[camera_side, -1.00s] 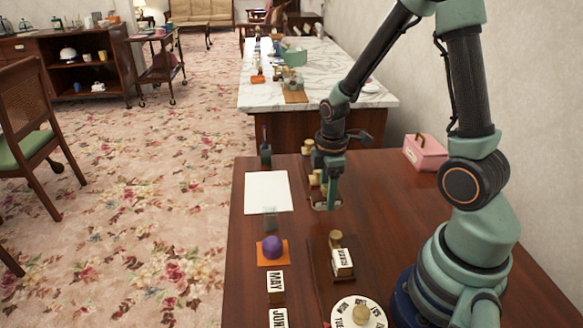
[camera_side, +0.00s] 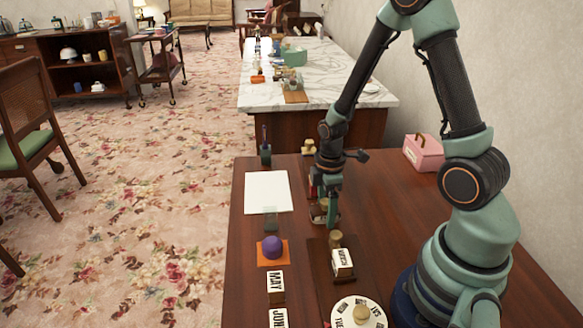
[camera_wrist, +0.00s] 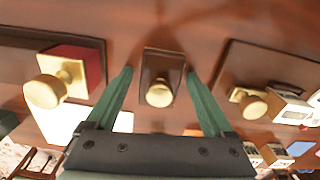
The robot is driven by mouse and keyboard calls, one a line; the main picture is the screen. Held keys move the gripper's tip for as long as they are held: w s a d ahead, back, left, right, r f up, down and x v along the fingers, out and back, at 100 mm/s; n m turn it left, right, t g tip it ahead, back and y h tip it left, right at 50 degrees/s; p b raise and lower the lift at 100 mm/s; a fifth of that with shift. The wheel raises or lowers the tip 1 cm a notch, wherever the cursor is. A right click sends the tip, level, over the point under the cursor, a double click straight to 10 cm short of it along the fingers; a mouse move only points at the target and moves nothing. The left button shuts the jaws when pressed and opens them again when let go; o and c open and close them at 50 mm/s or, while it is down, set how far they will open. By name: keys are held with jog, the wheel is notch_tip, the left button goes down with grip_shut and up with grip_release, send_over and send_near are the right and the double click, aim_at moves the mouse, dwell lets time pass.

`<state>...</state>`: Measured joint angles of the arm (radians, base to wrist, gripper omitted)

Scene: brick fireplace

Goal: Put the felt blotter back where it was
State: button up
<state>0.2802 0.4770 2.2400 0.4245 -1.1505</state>
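My gripper (camera_side: 323,207) is open over the dark wooden table. In the wrist view its two green fingers (camera_wrist: 158,73) stand either side of a small dark block with a brass knob (camera_wrist: 162,62). I cannot tell whether the fingers touch it. In the side view this block (camera_side: 317,214) is mostly hidden behind the fingers. The wrist view also shows a red block with a brass knob (camera_wrist: 88,65) on a dark base at left. No label shows which knobbed piece is the felt blotter.
A dark tray with a brass knob and white lettered block (camera_side: 342,262) stands nearer the camera. A purple dome on an orange square (camera_side: 272,247), white sheet (camera_side: 267,192), MAY block (camera_side: 275,287) and round dial (camera_side: 358,313) lie around. A pink box (camera_side: 423,153) stands at back right.

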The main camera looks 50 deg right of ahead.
aim_at(326, 201)
jog(key=shift+r, duration=0.1)
notch_tip(326, 201, up, 11)
jog(key=shift+r, duration=0.2)
jog(key=s+a+r+m+t, duration=0.1)
jog(key=a+r+m+t, duration=0.1)
jog(key=a+r+m, duration=0.2)
jog(key=s+a+r+m+t, duration=0.1)
jog(key=a+r+m+t, duration=0.2)
jog(key=r, duration=0.6)
jog(key=shift+s+a+m+t, duration=0.35)
jog(key=shift+a+m, duration=0.65)
jog(key=shift+m, duration=0.5)
jog(key=shift+r, duration=0.1)
